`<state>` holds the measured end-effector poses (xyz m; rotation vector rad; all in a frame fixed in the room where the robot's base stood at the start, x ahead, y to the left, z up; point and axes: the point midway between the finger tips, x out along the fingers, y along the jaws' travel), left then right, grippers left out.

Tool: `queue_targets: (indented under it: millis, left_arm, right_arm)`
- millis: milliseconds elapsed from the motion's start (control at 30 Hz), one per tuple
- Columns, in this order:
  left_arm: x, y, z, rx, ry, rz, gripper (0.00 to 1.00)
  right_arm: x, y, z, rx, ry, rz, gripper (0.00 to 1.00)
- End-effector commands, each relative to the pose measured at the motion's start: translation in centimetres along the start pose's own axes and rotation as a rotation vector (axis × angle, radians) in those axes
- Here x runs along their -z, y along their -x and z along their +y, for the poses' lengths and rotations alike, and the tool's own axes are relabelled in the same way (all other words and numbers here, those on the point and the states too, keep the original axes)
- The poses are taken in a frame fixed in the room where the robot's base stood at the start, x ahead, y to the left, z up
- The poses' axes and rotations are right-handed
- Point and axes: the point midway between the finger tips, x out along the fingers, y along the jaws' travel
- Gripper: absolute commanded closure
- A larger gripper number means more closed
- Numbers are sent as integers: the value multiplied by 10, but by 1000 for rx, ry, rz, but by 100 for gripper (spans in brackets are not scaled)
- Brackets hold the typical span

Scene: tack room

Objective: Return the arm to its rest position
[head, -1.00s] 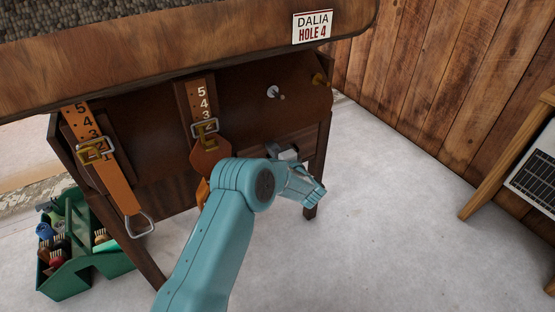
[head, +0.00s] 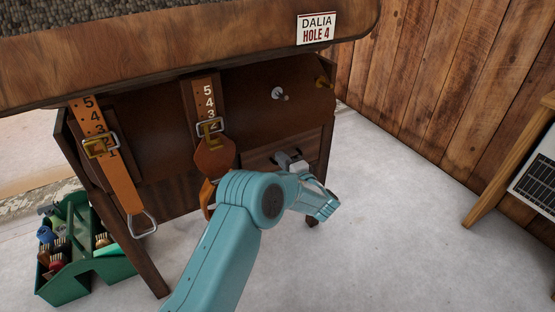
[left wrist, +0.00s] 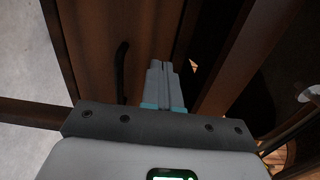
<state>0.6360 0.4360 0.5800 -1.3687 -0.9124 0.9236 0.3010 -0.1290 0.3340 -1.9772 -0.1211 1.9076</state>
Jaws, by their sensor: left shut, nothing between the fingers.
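My left arm, teal, comes up from the bottom of the head view and bends in front of the wooden stand. Its grey left gripper (head: 284,159) is small and partly hidden there, near the stand's lower drawer front (head: 262,160). In the left wrist view the gripper's two grey fingers (left wrist: 162,72) are together with nothing between them. A dark bar handle (left wrist: 121,68) on a brown wooden panel is left of the fingers, apart from them in the picture. My right gripper is in neither view.
Two numbered leather straps with buckles (head: 101,147) (head: 209,128) hang on the stand. A green tote (head: 115,268) with brushes is on the floor at left. A metal peg (head: 279,94) sticks out above the drawer. Pale floor (head: 400,230) is clear at right.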

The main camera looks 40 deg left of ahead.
Motion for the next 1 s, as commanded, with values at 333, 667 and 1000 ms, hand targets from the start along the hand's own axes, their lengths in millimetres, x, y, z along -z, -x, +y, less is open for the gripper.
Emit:
queue_targets:
  millis: [333,667,1000]
  left_arm:
    - [4,67,-2,-4,-4,5,100]
    - [4,93,0,-2,-2,3,100]
    - [-37,110,81,-342,-186,-41,100]
  right_arm:
    - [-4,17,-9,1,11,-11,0]
    - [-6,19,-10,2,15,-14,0]
    - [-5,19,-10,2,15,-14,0]
